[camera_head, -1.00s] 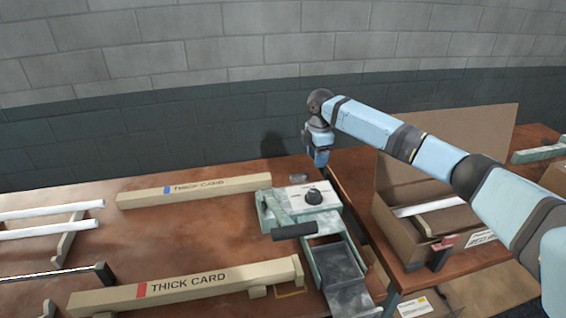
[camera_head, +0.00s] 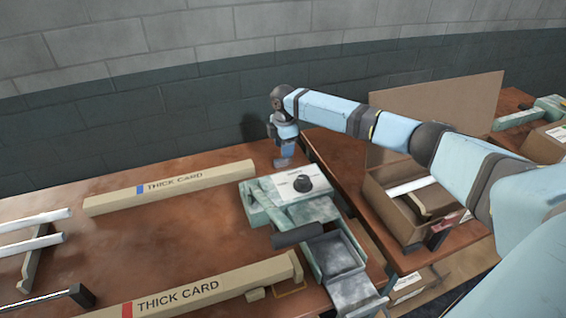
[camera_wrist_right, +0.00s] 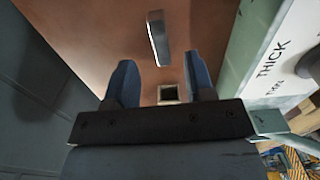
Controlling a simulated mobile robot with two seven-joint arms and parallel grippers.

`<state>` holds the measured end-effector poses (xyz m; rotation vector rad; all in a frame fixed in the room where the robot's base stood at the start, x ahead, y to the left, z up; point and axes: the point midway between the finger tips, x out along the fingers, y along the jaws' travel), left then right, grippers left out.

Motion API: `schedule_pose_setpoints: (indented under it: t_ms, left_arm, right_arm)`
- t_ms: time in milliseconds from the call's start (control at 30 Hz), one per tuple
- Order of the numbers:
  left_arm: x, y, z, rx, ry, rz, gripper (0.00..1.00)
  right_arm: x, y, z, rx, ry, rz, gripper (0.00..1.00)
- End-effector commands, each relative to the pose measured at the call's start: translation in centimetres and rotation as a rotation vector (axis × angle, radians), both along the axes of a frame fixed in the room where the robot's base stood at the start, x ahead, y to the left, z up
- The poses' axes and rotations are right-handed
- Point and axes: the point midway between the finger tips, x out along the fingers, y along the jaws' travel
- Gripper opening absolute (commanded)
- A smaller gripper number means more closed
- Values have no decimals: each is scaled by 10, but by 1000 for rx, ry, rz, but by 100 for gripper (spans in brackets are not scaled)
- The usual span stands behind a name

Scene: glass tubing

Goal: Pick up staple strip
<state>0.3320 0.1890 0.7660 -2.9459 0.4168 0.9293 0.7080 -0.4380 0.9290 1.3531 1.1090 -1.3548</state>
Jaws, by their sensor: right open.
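The staple strip (camera_wrist_right: 158,38) is a short grey metallic bar lying on the brown table in the right wrist view. My right gripper (camera_wrist_right: 159,76) is open, with two dark blue fingers and nothing held between them. The strip lies ahead of the fingertips, near the middle of the gap and apart from both. In the head view my right gripper (camera_head: 284,162) points down at the table behind the green stapling machine (camera_head: 262,205). I cannot make out the strip there; the gripper probably hides it. My left gripper is out of view.
The machine, marked THICK and THIN, stands close beside the gripper (camera_wrist_right: 262,60). A dark wall (camera_head: 150,135) rises behind. Two THICK CARD bars (camera_head: 105,203) lie to the left. A cardboard box (camera_head: 400,215) stands on the right table. A small dark square (camera_wrist_right: 168,94) shows between the fingers.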

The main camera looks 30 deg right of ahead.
Motion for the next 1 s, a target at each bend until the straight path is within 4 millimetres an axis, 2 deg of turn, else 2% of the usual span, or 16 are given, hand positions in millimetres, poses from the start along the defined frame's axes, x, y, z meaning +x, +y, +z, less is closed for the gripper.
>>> schedule_pose_setpoints:
  t_ms: [367,667,900,1000]
  left_arm:
    - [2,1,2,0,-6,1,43]
    - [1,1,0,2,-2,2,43]
    - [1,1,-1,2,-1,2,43]
    - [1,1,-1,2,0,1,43]
  right_arm:
    - [-1,3,-48,1,3,0,49]
    - [0,3,-53,1,0,0,49]
    - [0,3,-53,1,0,0,0]
    - [0,3,-52,1,0,0,0]
